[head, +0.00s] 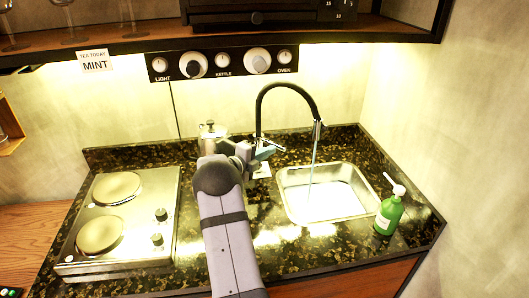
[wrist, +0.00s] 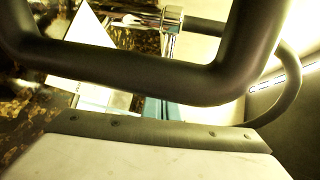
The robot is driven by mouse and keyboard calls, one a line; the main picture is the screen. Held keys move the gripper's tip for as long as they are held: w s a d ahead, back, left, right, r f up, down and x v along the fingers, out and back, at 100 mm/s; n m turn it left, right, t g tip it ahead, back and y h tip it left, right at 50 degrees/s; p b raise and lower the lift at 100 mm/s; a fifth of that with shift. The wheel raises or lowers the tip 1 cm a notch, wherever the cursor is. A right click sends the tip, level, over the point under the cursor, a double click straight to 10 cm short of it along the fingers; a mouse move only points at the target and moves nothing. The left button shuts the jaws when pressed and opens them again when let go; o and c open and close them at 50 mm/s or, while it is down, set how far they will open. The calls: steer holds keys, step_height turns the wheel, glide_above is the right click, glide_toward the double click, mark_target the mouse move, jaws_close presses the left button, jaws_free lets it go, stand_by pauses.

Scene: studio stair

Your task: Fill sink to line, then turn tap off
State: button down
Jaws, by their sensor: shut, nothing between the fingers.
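The steel sink (head: 290,200) is set in the counter and holds pale, bright water (head: 328,200). A fill line cannot be made out. A chrome lever (head: 272,145) sits low on the tap. My gripper (head: 262,152) is shut and empty, close beside the tap base and lever; whether it touches them cannot be told. In the wrist view, chrome tap parts (wrist: 172,20) show behind a large dark bar.
A green soap bottle (head: 388,212) stands right of the sink. A metal pot (head: 210,136) stands behind my arm. A two-plate hob (head: 120,215) fills the left counter. A knob panel (head: 222,63) is on the wall above. The dark counter right of my forearm is clear.

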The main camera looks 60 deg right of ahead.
steer(key=shift+d+f, duration=0.1)
stand_by(0.3)
steer(key=s+d+b, duration=0.1)
steer(key=b, duration=0.2)
steer(key=shift+d, duration=0.2)
steer(key=shift+w+a, duration=0.1)
steer(key=shift+a, duration=0.05)
steer(key=a+r+b, duration=0.1)
steer(key=a+b, duration=0.4)
steer(key=a, duration=0.8)
steer(key=shift+s+a+r, duration=0.2)
steer(key=shift+s+a, duration=0.1)
steer(key=shift+s, duration=0.1)
steer(key=shift+w, duration=0.1)
stand_by(1.1)
